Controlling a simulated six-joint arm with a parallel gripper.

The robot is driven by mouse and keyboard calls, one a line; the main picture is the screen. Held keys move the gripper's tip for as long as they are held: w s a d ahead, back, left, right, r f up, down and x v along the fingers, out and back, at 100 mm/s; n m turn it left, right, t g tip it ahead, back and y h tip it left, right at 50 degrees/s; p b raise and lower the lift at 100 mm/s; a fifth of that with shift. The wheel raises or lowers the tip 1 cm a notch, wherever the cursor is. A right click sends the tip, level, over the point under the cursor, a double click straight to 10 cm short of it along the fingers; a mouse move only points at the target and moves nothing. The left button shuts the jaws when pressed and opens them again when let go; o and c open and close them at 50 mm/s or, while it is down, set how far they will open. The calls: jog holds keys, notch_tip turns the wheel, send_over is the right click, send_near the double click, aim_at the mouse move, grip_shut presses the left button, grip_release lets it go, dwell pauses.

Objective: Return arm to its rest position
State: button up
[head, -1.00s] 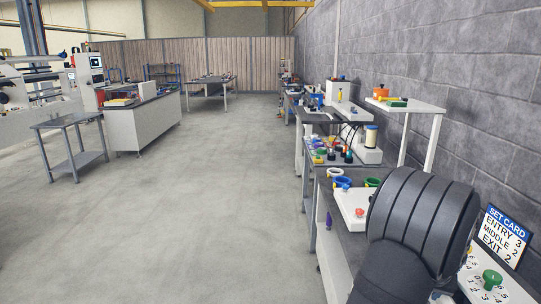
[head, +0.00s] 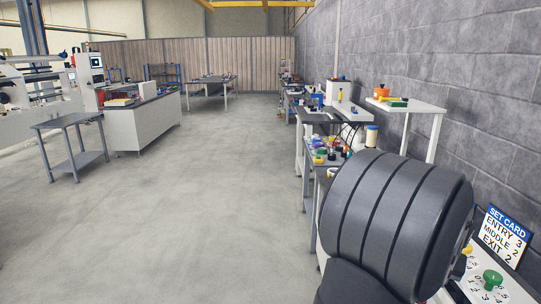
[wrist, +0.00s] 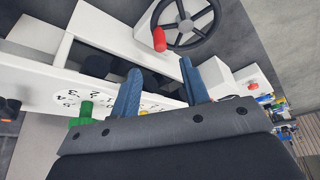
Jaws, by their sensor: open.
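My gripper (wrist: 161,90) shows in the wrist view, its two blue fingers apart with nothing held between them. Beyond the fingers is the white feed rack (wrist: 95,25), with a dark handwheel that has a red handle (wrist: 159,39). A green knob (wrist: 84,112) on a white numbered dial stands left of the fingers, apart from them. In the head view my dark arm link covers much of the right bench, and my gripper is not visible there. The green knob (head: 492,279) shows at the lower right, below the set card (head: 506,236) reading ENTRY 3, MIDDLE 2, EXIT 2.
A grey block wall (head: 480,80) runs along the right. A white shelf (head: 415,105) with an orange pot stands behind my arm. Benches with small parts line the wall. The floor (head: 200,210) at left and centre is clear, with a grey side table (head: 70,125) farther left.

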jog(key=shift+v, duration=1.95)
jog(key=shift+w+d+r, duration=0.15)
jog(key=shift+r, duration=0.05)
jog(key=x, duration=1.5)
jog(key=shift+f, duration=0.25)
jog(key=shift+r, duration=0.1)
